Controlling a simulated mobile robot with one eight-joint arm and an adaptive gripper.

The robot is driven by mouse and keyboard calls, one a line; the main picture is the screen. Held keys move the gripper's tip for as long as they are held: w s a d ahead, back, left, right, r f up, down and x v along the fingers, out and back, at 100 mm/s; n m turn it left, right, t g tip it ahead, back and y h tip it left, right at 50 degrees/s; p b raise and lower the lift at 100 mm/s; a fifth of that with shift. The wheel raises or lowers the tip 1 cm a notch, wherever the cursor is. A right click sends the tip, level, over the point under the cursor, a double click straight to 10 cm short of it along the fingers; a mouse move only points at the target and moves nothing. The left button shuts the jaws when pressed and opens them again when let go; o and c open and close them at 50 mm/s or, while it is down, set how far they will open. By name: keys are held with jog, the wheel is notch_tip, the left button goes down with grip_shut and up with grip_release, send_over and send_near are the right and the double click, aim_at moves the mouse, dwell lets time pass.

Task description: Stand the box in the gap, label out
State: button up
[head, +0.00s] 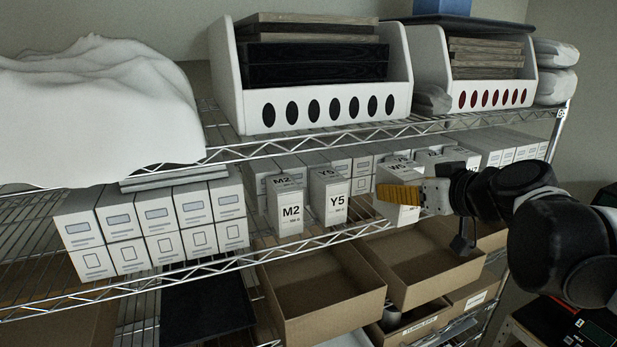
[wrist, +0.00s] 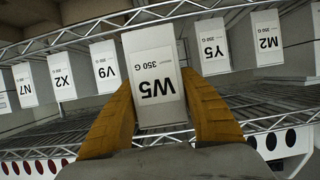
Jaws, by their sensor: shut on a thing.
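The white box labelled W5 (head: 394,216) is in my gripper (head: 408,196), in the row of labelled boxes on the middle shelf. In the wrist view, the two orange fingers (wrist: 160,112) lie along both sides of the W5 box (wrist: 155,60). Its label faces out toward me, and that view is upside down. The box looks upright, between the Y5 box (head: 335,202) and the V9 box (wrist: 105,68). It looks nearer to the camera than its neighbours. I cannot tell whether its base rests on the shelf.
The M2 box (head: 286,212) stands left of Y5 in the head view. The X2 box (wrist: 61,77) and N7 box (wrist: 25,86) are on V9's far side. Plain cartons (head: 160,228) fill the shelf's left. Open cardboard trays (head: 320,292) lie below; white bins (head: 310,108) stand above.

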jog(key=w+a, duration=0.1)
jog(key=w, duration=0.2)
jog(key=w+a+p, duration=0.1)
jog(key=w, duration=0.3)
jog(key=w+a+p, duration=0.1)
jog(key=w, duration=0.2)
jog(key=shift+w+a, duration=0.15)
jog(key=shift+w, duration=0.05)
notch_tip(320, 180, down, 3)
jog(key=shift+s+r+p, duration=0.1)
jog(key=shift+p, duration=0.4)
jog(key=shift+f, duration=0.4)
jog(key=shift+f, duration=0.1)
jog(key=o, duration=1.4)
jog(key=shift+c, duration=0.2)
